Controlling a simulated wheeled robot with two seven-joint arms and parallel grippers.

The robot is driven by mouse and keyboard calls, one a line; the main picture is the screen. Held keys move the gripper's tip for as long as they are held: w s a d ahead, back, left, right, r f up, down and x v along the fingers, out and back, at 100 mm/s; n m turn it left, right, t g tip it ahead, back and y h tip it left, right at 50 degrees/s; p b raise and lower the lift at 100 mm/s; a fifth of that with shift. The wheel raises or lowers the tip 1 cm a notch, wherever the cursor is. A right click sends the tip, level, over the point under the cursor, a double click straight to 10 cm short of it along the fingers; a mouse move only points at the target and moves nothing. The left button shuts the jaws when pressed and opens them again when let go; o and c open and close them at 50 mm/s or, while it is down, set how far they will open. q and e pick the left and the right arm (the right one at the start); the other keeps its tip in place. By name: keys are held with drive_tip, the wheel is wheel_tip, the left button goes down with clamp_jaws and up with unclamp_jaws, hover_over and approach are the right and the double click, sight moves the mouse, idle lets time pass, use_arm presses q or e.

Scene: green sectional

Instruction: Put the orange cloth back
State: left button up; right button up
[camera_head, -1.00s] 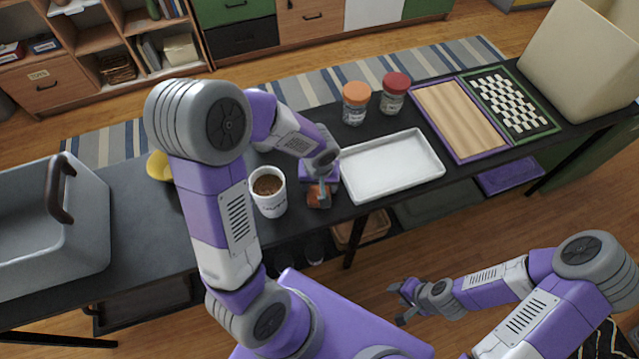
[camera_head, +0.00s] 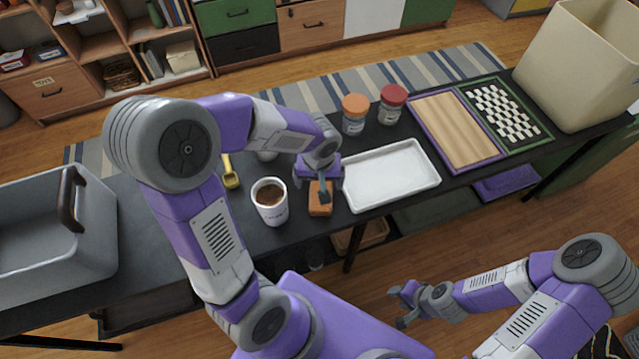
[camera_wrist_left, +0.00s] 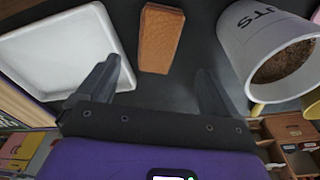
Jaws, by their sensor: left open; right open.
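The orange cloth (camera_head: 320,198) is a small folded block on the dark table, between the white cup and the white tray. It also shows in the left wrist view (camera_wrist_left: 161,40), lying just beyond my fingertips. My left gripper (camera_head: 323,188) is open above it, and the wrist view (camera_wrist_left: 160,82) shows its two fingers apart with nothing between them. Part of the cloth is hidden by the gripper in the head view. My right gripper (camera_head: 402,304) is open and empty, low at the right, away from the table.
The white cup (camera_head: 270,203) with brown contents stands close left of the cloth. The white tray (camera_head: 391,174) lies close right. Two jars (camera_head: 354,114) with orange and red lids stand behind. A grey bin (camera_head: 95,245) is at the left, with a yellow scoop (camera_head: 230,172) beyond the cup.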

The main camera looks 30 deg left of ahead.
use_arm(q)
drive_tip(key=shift+s+d+r+p, duration=0.1)
drive_tip(key=shift+r+p, duration=0.05)
drive_tip(key=shift+r, duration=0.65)
drive_tip(key=shift+s+r+p, duration=0.1)
drive_tip(key=shift+r+p, duration=0.05)
drive_tip(key=shift+r, duration=0.65)
use_arm(e)
drive_tip(key=shift+r, duration=0.55)
